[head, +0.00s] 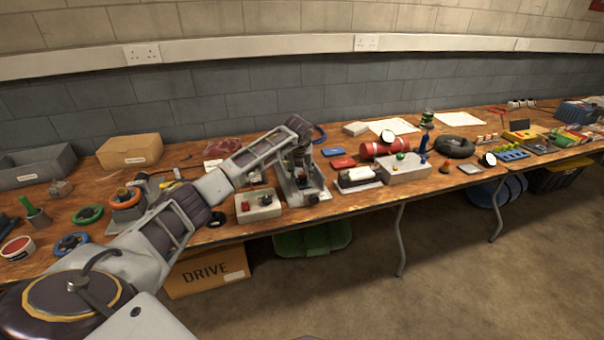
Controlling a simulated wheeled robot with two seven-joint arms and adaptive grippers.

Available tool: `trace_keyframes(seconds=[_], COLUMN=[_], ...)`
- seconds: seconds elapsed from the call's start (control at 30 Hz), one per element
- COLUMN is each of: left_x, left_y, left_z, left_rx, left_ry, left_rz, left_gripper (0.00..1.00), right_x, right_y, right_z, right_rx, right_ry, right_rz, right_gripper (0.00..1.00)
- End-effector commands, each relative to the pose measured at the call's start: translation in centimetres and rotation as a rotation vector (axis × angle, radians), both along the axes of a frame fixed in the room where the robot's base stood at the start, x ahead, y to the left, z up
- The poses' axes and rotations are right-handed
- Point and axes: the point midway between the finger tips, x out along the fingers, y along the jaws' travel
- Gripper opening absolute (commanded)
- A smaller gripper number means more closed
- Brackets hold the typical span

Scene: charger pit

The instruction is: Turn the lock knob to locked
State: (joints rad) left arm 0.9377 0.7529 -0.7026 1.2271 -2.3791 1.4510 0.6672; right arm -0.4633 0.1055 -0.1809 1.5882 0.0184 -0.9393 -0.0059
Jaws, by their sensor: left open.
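My left arm reaches in from the left, bends at its far end and points its left gripper (301,178) down over a grey metal fixture (291,196) at the table's front edge. The gripper is open and small in the picture; its fingertips are close above the fixture or beside its upright part. A small dark part (313,199) sits low at the fixture's front. Which part is the lock knob, and how it is turned, I cannot tell. No contact is clear. My right gripper is not in view.
A red cylinder (384,149) lies behind. Many small items crowd the wooden table.

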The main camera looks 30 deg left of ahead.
Motion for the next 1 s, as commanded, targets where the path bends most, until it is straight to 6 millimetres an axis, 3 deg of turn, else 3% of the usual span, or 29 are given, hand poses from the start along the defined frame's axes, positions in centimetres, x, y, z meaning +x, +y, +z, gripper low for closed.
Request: trace_keyframes(seconds=[0.2,0.53,0.9,1.0], left_x=[0.42,0.47,0.48,0.48], left_y=[0.15,0.19,0.19,0.20], left_z=[-1.17,-1.28,-1.26,-1.25], left_rx=[0.000,0.000,0.000,0.000], left_ry=[0.001,0.000,0.000,0.000], left_rz=[-0.001,-0.001,-0.001,-0.002], left_gripper=[0.51,0.51,0.04,0.04], right_x=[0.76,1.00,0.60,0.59], right_y=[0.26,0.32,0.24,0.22], right_z=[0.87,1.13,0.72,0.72], right_rx=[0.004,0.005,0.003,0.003], right_ry=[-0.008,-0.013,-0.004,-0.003], right_rz=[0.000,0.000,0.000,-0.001], right_gripper=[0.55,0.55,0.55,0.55])
